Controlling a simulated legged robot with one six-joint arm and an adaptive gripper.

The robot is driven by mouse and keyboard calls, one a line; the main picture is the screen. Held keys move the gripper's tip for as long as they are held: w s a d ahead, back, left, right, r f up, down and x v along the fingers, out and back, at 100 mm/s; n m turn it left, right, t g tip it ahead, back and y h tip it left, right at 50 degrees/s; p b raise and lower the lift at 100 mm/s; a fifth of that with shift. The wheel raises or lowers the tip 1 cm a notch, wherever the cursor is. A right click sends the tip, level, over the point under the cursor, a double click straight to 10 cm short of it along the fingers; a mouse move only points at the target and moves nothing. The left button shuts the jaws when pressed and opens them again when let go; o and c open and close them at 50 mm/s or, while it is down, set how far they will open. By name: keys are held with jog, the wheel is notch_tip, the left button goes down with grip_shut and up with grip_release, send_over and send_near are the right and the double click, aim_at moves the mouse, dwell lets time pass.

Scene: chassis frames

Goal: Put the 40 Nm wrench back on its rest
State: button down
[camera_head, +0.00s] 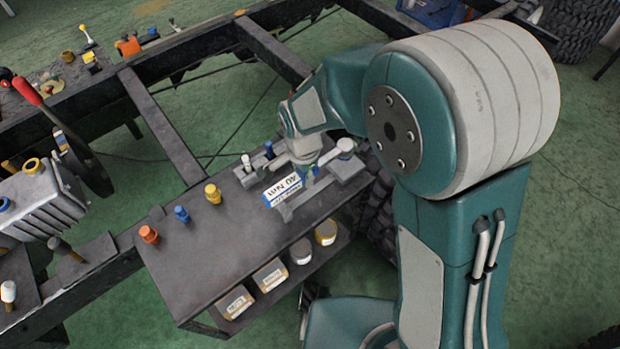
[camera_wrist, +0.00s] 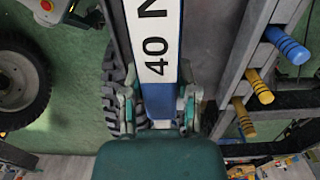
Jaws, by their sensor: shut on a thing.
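The 40 Nm wrench (camera_head: 283,191) shows a white label with blue edges in the head view, over the right end of the grey bench shelf (camera_head: 228,240). In the wrist view the wrench (camera_wrist: 155,40) runs between the fingers, its "40 N" lettering readable. My gripper (camera_head: 307,172) is shut on it; the fingers also show on both sides of it in the wrist view (camera_wrist: 158,108). A grey bar-like support (camera_head: 328,191), likely the rest, lies under and beside the wrench. Whether the wrench touches it I cannot tell; my gripper and the label hide part of it.
Orange (camera_head: 149,234), blue (camera_head: 181,214) and yellow (camera_head: 213,193) pegs stand on the shelf to the left. Dark chassis rails (camera_head: 165,130) cross behind. The shelf's front middle is clear.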

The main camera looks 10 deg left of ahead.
jog(key=w+f, duration=0.1)
jog(key=w+d+f, duration=0.1)
jog(key=shift+f, duration=0.35)
notch_tip(320, 180, down, 3)
jog(key=shift+w+r, duration=0.1)
jog(key=shift+w, duration=0.05)
jog(key=shift+c, duration=1.8)
grip_release()
